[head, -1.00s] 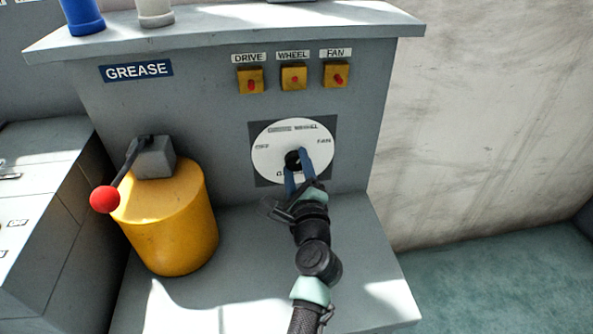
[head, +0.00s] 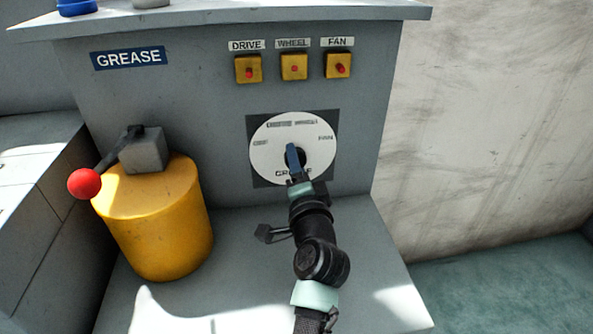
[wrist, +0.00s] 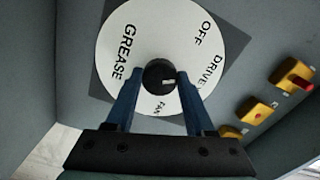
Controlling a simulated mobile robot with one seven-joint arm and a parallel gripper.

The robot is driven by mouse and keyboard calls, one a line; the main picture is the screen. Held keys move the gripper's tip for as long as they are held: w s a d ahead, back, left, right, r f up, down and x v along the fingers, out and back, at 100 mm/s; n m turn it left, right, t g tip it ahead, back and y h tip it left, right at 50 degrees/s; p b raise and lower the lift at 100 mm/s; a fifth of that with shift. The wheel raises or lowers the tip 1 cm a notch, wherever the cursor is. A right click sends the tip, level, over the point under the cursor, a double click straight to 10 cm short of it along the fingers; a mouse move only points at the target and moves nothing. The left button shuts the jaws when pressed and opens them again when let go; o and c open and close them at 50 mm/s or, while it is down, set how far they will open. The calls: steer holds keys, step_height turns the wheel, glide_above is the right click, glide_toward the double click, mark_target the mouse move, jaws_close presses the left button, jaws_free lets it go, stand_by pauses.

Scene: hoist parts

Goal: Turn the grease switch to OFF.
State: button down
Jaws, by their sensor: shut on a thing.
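The grease switch is a round white dial (head: 268,160) on a dark square plate, with a black knob (wrist: 160,68) at its centre. In the head view, OFF is on the left, DRIVE WHEEL at the top, FAN on the right and GREASE at the bottom. My gripper (head: 294,155) is shut on the knob. In the wrist view, its two blue fingers (wrist: 160,77) lie on either side of the knob. A white mark on the knob points roughly toward the DRIVE label. The fingers hide part of the lettering.
Yellow buttons with red centres, DRIVE (head: 248,69), WHEEL (head: 294,66) and FAN (head: 338,65), sit above the dial. A yellow drum (head: 158,225) with a red-balled lever (head: 85,184) stands left, below the GREASE sign (head: 128,58). The grey shelf (head: 385,285) is clear on the right.

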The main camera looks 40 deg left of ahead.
steer(key=shift+f+n+b, duration=0.1)
steer(key=shift+n+b, duration=1.9)
steer(key=shift+n, duration=1.7)
steer(key=shift+c, duration=1.3)
jaws_free()
steer(key=shift+s+d, duration=0.1)
steer(key=shift+d, duration=0.05)
steer(key=p+v, duration=0.2)
steer(key=v, duration=1)
steer(key=shift+s+d, duration=0.15)
steer(key=shift+d, duration=0.15)
